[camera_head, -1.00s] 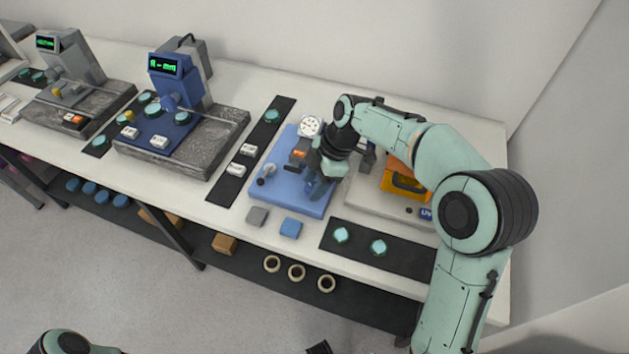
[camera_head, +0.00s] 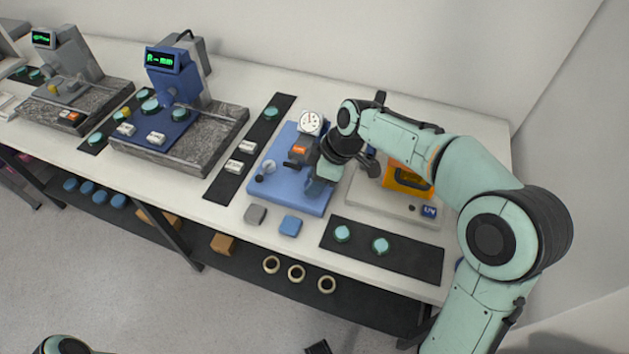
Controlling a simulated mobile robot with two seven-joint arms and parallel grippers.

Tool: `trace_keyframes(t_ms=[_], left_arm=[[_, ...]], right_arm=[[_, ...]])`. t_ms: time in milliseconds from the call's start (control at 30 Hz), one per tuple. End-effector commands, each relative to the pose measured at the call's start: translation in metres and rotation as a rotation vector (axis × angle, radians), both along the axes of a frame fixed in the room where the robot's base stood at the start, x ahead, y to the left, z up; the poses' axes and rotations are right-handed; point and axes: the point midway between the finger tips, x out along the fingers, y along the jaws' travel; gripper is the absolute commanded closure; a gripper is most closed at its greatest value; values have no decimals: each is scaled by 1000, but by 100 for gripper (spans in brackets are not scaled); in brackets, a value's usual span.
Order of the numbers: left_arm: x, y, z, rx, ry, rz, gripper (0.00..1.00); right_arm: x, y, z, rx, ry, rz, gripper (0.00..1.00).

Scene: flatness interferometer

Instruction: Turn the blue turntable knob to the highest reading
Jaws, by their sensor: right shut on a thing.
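The blue instrument base (camera_head: 283,190) lies on the bench right of centre, with a white round dial (camera_head: 310,122) at its back. The dial is too small to read. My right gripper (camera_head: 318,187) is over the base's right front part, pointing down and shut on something. The gripper and wrist cover what it holds, most likely the blue turntable knob. A small grey lever or knob (camera_head: 267,167) stands at the base's left side, apart from the gripper. Part of my left arm shows at the lower left edge; its gripper is out of view.
A grey block (camera_head: 255,214) and a blue block (camera_head: 290,225) lie in front of the base. A dark strip (camera_head: 395,248) with two teal discs is at right front. An orange-framed device (camera_head: 405,180) stands to the right. A blue instrument (camera_head: 172,80) with a green display stands left.

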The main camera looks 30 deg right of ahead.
Motion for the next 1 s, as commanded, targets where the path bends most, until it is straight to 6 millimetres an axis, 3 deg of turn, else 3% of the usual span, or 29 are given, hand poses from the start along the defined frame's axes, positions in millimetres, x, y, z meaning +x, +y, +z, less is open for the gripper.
trace_keyframes(t_ms=[600,1000], left_arm=[[-3,0,-9,0,3,0,57],[-3,0,-12,0,4,0,57]], right_arm=[[-3,3,0,-1,-1,-558,91],[-3,4,-1,-1,2,-768,91]])
